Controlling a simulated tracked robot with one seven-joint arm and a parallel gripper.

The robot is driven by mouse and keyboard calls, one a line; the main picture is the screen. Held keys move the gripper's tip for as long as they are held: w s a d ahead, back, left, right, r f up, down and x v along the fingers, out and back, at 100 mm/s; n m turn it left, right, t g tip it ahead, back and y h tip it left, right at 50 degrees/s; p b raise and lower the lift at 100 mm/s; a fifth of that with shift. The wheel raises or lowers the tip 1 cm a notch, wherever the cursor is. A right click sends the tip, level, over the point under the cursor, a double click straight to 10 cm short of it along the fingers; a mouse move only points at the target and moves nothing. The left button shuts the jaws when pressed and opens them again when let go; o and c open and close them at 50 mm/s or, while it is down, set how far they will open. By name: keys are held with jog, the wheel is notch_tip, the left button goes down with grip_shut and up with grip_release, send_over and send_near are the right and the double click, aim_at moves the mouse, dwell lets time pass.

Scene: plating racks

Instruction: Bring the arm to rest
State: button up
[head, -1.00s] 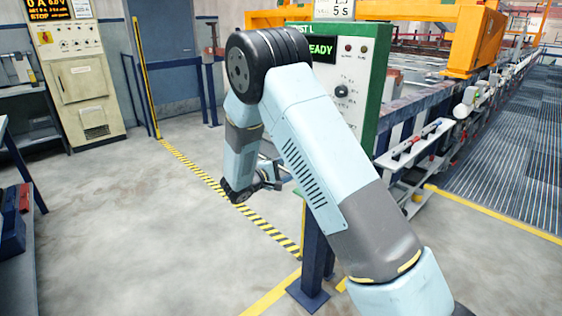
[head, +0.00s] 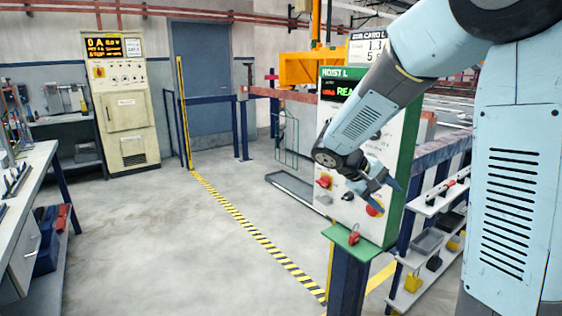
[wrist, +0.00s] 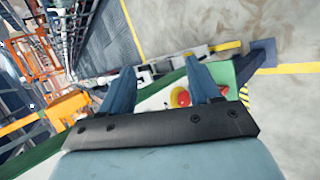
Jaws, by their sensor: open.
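My gripper (head: 382,186) is in front of the face of the hoist control panel (head: 393,150) in the head view. In the wrist view my gripper (wrist: 163,78) shows two blue fingers spread apart with nothing held between them. The panel is white with a green edge, a lit display, a red switch (head: 324,181) and a red round button (head: 374,209). The fingers partly cover the panel, and I cannot tell whether they touch it. My arm comes in from the upper right of the head view.
A green ledge (head: 345,238) with a small red item tops a blue post. Shelves with bins (head: 428,240) stand right of the panel. A cream cabinet (head: 122,100) and a workbench (head: 30,165) are at left. Open floor (head: 150,240) lies between.

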jog(key=s+a+r+m+t+y, duration=0.1)
jog(key=s+r+y, duration=0.3)
jog(key=s, duration=0.7)
jog(key=s+a+r+m+t+y, duration=0.2)
jog(key=s+y, duration=0.3)
jog(key=s, duration=0.6)
jog(key=shift+s+a+r+m+t+y, duration=0.15)
jog(key=shift+r+m+t+y, duration=0.15)
jog(key=shift+r+t, duration=0.45)
